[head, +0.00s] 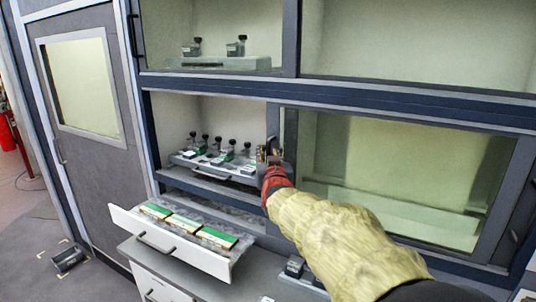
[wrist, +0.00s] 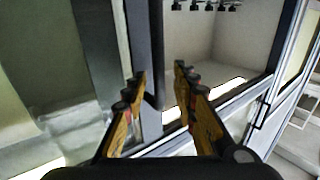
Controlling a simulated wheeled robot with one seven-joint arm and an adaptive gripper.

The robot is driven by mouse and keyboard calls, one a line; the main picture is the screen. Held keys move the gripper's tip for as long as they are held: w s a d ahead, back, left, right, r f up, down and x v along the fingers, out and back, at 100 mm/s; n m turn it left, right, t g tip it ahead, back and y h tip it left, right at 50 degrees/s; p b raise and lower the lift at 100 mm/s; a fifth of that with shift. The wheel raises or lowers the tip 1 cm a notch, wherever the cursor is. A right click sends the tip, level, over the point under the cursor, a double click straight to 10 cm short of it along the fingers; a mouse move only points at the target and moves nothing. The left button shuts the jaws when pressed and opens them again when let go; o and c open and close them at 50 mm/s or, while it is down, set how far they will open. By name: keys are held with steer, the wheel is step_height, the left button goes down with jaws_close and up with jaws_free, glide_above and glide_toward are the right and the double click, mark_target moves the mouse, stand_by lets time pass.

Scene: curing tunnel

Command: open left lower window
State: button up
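The lower left bay (head: 185,115) shows an uncovered opening with a fixture inside. A dark-framed lower window pane (head: 400,170) stands to the right of this opening. My gripper (head: 268,155) is at the pane's left frame edge, at the right side of the opening. In the wrist view my gripper (wrist: 160,74) has its two fingers apart, one on each side of a dark vertical handle bar (wrist: 155,50). I see gaps beside the bar, and cannot tell whether either finger touches it. My arm hides part of the pane's lower left.
A fixture tray (head: 215,168) with several black-knobbed clamps stands inside the bay. Below, an open drawer (head: 170,245) holding green-and-tan boards juts out. Upper windows (head: 210,35) are above. A grey door (head: 90,100) is at left, with a dark object (head: 68,258) on the floor.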

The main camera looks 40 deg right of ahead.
steer(key=v, duration=1.1)
steer(key=s+a+f+n+g+y, duration=0.1)
steer(key=s+a+f+g+y, duration=0.2)
steer(key=a+f, duration=0.35)
steer(key=s+a+f+n+g+y, duration=0.15)
steer(key=a+f+y, duration=0.25)
steer(key=f, duration=0.6)
steer(key=s+a+f+n+g+y, duration=0.1)
steer(key=s+a+f+n+g, duration=0.1)
steer(key=s+a, duration=0.6)
steer(key=s+a+f+n+g+y, duration=0.2)
steer(key=s+a+g, duration=0.1)
steer(key=s+a, duration=0.5)
steer(key=shift+s+a, duration=0.3)
steer(key=shift+a, duration=0.15)
